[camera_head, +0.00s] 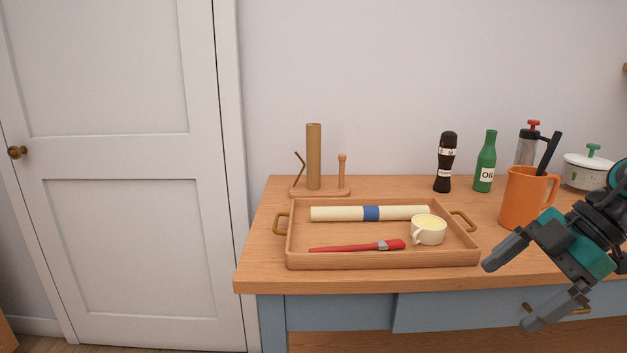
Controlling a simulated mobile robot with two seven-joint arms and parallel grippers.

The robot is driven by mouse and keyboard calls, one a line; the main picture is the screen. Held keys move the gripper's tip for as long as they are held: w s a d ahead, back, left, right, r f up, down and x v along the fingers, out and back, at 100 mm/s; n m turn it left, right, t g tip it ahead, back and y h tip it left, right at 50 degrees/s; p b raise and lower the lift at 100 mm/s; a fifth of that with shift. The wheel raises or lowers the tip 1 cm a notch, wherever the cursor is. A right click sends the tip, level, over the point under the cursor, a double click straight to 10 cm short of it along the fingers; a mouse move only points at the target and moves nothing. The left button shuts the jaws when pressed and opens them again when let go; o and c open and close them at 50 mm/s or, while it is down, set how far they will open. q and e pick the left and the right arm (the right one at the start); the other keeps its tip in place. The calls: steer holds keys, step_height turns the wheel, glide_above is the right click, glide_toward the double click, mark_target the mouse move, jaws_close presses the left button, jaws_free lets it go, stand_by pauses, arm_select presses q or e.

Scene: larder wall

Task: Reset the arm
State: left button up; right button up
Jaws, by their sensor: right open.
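My right gripper (516,291) is in front of the counter's front edge at the lower right. Its two dark grey fingers are wide apart with nothing between them. Its arm comes in from the right edge, with teal and dark parts. One finger reaches close to the right front corner of the wooden tray (380,260), but I cannot tell whether they touch. My left gripper is not in view.
The tray holds a cream roll with a blue band (340,214), a red brush (360,247) and a cream cup (430,232). Behind stand a paper-towel holder (314,160), pepper mill (445,165), green oil bottle (486,165), orange pitcher (522,200) and white pot (585,172).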

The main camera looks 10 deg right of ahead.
step_height(320, 180, down, 16)
steer(key=s+a+m+t+h+p, duration=0.15)
steer(key=m+t+p, duration=0.35)
steer(key=m+t, duration=0.65)
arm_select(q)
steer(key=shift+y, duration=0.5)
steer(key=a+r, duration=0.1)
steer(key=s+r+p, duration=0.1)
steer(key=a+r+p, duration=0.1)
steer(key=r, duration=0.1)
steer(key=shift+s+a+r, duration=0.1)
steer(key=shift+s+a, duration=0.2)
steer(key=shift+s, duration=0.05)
arm_select(e)
steer(key=s+a+f+m+g+h, duration=0.1)
steer(key=s+a+f+m, duration=0.1)
steer(key=s+a+f, duration=0.2)
steer(key=s+a+f+m+g+h, duration=0.1)
steer(key=s+a+f, duration=0.3)
steer(key=a, duration=0.6)
steer(key=shift+s+f+m+g+h, duration=0.35)
steer(key=shift+f+g+h, duration=0.1)
steer(key=shift+f+h, duration=0.3)
